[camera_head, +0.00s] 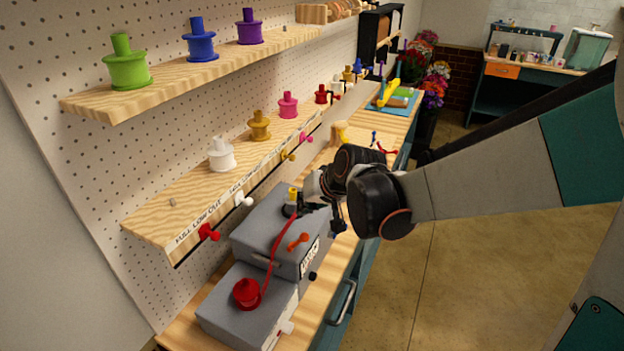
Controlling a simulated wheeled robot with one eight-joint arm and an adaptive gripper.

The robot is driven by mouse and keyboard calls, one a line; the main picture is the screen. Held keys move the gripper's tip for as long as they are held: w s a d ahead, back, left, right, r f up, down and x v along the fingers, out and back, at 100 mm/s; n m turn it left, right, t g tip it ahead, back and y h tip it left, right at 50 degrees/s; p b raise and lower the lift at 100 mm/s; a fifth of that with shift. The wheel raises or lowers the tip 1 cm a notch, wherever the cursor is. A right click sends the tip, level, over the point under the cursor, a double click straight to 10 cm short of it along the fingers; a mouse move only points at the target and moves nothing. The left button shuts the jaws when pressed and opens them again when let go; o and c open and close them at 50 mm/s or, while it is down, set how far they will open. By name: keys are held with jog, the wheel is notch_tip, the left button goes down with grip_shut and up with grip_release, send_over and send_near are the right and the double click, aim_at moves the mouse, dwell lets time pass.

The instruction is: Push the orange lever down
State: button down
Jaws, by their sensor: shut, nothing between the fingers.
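The orange lever (298,241) sticks out from the front side of the upper grey box (262,222), and its knob end points up and to the right. My gripper (338,231) is to the right of the lever and of the box's front, shut and empty, with its fingertips pointing down. A gap shows between the fingertips and the lever in this view. My wrist hides part of the bench behind it.
A lower grey box (226,309) carries a red spool (247,293), with a red ribbon running up to the upper box. A shelf (160,222) with several spools and coloured knobs runs along the pegboard. Open floor (470,270) lies to the right.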

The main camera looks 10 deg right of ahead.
jog(key=s+d+r+p, duration=0.1)
jog(key=s+d+r, duration=0.3)
jog(key=s, duration=0.3)
jog(key=shift+s+d, duration=0.25)
jog(key=shift+d, duration=0.45)
jog(key=s+d+f+h+b, duration=0.1)
jog(key=s+f+b, duration=0.3)
jog(key=s+b, duration=0.2)
jog(key=s+d+f+n+h+b, duration=0.1)
jog(key=s+f+h+b, duration=0.1)
jog(key=s+f+b, duration=0.3)
jog(key=s+b, duration=0.1)
jog(key=s, duration=0.3)
jog(key=shift+s+d+f+h+b, duration=0.15)
jog(key=shift+s+d+h+b, duration=0.15)
jog(key=shift+s+d+b, duration=0.05)
